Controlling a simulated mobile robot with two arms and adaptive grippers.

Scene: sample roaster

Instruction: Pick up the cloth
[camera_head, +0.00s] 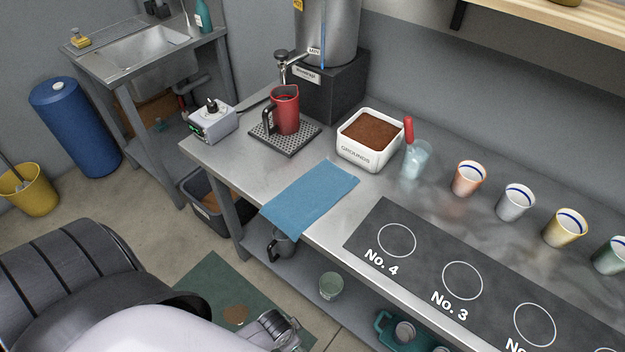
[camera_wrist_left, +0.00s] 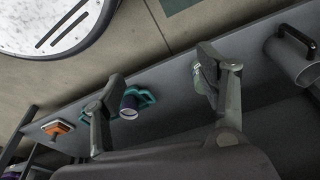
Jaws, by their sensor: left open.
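The blue cloth (camera_head: 312,197) lies flat on the steel counter in the head view, its near edge at the counter's front edge. It is not seen in the left wrist view. My left gripper (camera_wrist_left: 158,78) shows in the left wrist view with its two fingers wide apart and nothing between them. It faces the lower shelf area. In the head view my left arm comes in at the bottom left, below and in front of the cloth. My right gripper is not in view.
A white grounds box (camera_head: 362,158) stands behind the cloth, a red pitcher (camera_head: 285,112) on a drip tray to the back left. A dark numbered mat (camera_head: 420,262) lies to the right. A grey mug (camera_head: 281,245) stands on the lower shelf beneath the cloth.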

